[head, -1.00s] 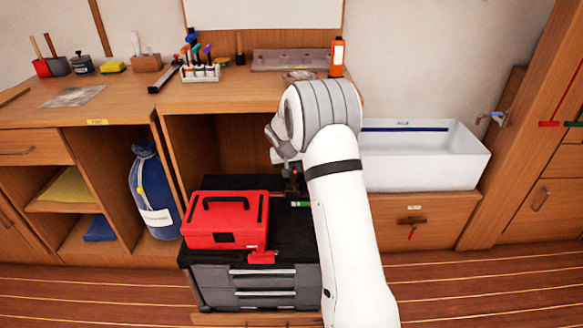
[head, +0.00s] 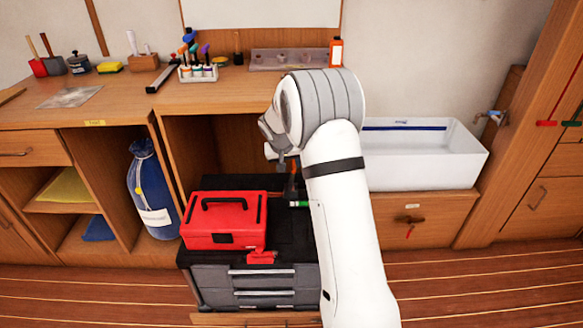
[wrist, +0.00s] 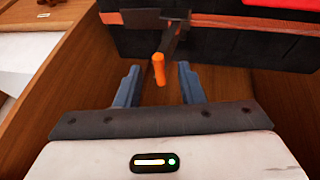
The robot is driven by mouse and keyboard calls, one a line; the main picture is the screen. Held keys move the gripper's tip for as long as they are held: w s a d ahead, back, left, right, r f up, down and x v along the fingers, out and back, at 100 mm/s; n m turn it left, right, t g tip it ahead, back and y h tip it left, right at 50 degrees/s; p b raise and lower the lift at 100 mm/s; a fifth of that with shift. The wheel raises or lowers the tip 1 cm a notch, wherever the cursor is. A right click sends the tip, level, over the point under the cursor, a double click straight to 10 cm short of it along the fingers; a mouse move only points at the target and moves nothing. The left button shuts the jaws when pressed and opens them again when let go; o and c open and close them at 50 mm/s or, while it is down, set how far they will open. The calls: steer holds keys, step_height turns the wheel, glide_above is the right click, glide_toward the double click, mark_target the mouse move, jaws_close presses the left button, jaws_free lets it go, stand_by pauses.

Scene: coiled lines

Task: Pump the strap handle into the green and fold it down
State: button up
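The strap handle (wrist: 159,69) shows in the wrist view as a dark lever with an orange grip end, pointing toward me. An orange strap (wrist: 215,21) runs across the black case behind it. My gripper (wrist: 158,75) is open, with one blue-grey finger on each side of the orange grip; I see gaps on both sides. In the head view my wrist and arm hide most of the ratchet. A small green-and-white mark (head: 299,204) shows on the black cabinet top, just left of my arm. The gripper's fingers are mostly hidden there.
A red toolbox (head: 224,226) sits on the dark drawer cabinet (head: 255,275), left of my arm. The wooden counter (head: 120,101) is behind, with bottles and tools. A white sink (head: 420,170) is at right. A blue bag (head: 150,190) stands in an open compartment.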

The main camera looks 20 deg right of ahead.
steer(key=v, duration=0.2)
steer(key=shift+s+a+r, duration=0.1)
steer(key=shift+s+r, duration=0.05)
steer(key=shift+r, duration=0.1)
